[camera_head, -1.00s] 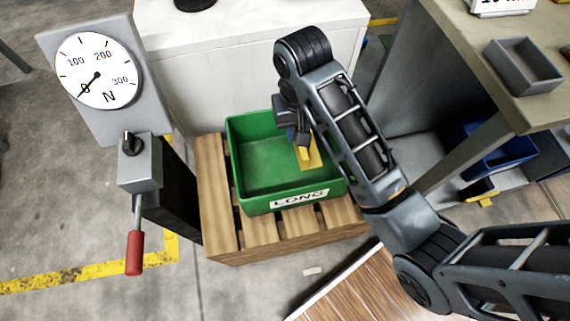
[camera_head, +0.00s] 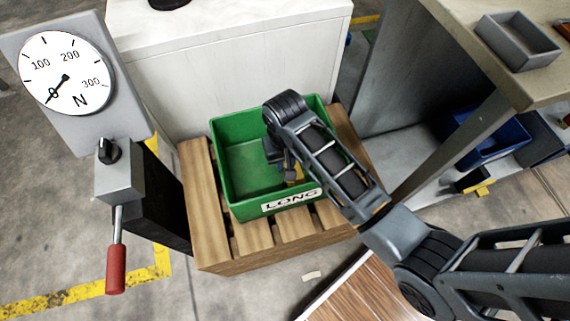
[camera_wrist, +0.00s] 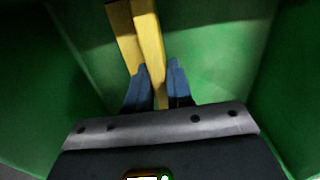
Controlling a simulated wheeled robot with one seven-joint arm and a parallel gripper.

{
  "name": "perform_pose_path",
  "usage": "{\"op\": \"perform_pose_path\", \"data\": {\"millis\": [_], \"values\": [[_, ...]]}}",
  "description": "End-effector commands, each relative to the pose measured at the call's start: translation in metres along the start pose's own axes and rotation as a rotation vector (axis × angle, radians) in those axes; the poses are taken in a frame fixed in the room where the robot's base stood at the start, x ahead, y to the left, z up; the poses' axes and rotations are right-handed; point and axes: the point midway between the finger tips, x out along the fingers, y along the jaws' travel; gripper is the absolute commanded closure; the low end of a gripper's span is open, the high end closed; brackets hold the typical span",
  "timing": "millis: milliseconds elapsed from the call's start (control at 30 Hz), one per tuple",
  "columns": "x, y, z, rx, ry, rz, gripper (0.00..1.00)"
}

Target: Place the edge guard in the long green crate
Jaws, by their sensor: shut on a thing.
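The long green crate (camera_head: 228,180) stands on a wooden pallet, its white label reading LONG on the front wall. My gripper (camera_wrist: 160,85) is inside the crate, with its blue fingers shut on the yellow edge guard (camera_wrist: 149,45). The guard looks like a yellow angled strip and extends ahead from the fingers against the crate's green inside. In the head view only a small bit of the guard (camera_head: 298,174) shows beside my gripper; my arm hides the rest. I cannot tell whether the guard touches the crate floor.
The pallet (camera_head: 200,200) carries the crate. A force gauge (camera_head: 66,72) with a red-handled lever (camera_head: 116,268) stands to the left. A white cabinet (camera_head: 230,70) is behind. A workbench with a grey tray (camera_head: 518,42) and blue bin (camera_head: 490,138) is at right.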

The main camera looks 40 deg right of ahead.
Motion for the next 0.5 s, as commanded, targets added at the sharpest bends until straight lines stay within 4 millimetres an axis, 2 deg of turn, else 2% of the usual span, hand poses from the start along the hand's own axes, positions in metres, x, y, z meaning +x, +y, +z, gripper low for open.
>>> {"op": "perform_pose_path", "data": {"millis": [33, 100, 500], "values": [[0.011, 0.0, 0.0, 0.0, -0.002, 0.001, 1.0], [0.018, 0.0, 0.0, 0.0, -0.001, 0.0, 1.0], [0.023, 0.0, 0.0, 0.0, -0.001, 0.0, 1.0]]}}
